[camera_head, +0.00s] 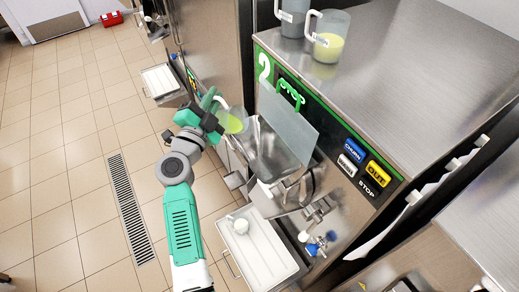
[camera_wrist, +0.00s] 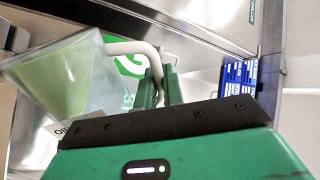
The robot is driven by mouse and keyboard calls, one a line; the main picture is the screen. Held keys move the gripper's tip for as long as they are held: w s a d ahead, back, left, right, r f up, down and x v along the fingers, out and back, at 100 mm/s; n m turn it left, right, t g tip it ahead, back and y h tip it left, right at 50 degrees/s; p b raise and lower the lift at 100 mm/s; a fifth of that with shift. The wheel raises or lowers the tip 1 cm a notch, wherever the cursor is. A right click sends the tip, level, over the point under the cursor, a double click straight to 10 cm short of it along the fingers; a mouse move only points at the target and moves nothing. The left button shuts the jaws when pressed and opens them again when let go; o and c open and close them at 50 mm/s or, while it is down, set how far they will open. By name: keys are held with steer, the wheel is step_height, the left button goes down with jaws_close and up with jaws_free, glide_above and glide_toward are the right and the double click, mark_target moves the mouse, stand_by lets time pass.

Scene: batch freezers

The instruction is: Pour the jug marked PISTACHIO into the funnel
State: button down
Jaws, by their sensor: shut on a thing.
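My gripper (camera_head: 213,112) is shut on the white handle of a clear jug (camera_head: 233,122) with light green contents. The jug is tilted in the head view and held beside the left side of a steel funnel-like hopper (camera_head: 275,155) on the machine marked 2. In the wrist view the jug (camera_wrist: 65,82) is at the left, and its handle (camera_wrist: 135,48) runs between my fingers (camera_wrist: 158,85). Its marking is mostly hidden, so I cannot read PISTACHIO. No stream of liquid is visible.
A clear raised panel (camera_head: 288,118) stands behind the hopper. A jug with yellow contents (camera_head: 328,42) and a grey jug (camera_head: 293,18) stand on the machine top. A white tray (camera_head: 262,250) with a round white item lies below. Tiled floor at left is open.

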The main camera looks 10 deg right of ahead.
steer(key=shift+s+d+f+m+b, duration=0.15)
steer(key=shift+s+d+m+b, duration=0.15)
steer(key=shift+m+b, duration=0.55)
steer(key=shift+s+d+r+m+h+b, duration=0.25)
steer(key=shift+d+r+m+h+b, duration=0.35)
steer(key=shift+b, duration=0.55)
steer(key=shift+s+d+m, duration=0.2)
steer(key=shift+d+m, duration=0.05)
steer(key=shift+d, duration=0.15)
steer(key=shift+s+d+m, duration=0.3)
steer(key=shift+d, duration=0.2)
steer(key=shift+s+d+m, duration=0.3)
steer(key=shift+d, duration=0.2)
steer(key=shift+s+d+f+m, duration=0.15)
steer(key=shift+s+d+m, duration=0.1)
steer(key=shift+d+m, duration=0.15)
steer(key=shift+m, duration=0.5)
steer(key=shift+s+d+r+m+g+h+p, duration=0.3)
steer(key=shift+d+r+m+h+p, duration=0.15)
steer(key=shift+m, duration=0.15)
steer(key=shift+s+d+r+m+h+p, duration=0.15)
steer(key=shift+s+d+m+h+p, duration=0.15)
steer(key=shift+d+m, duration=0.55)
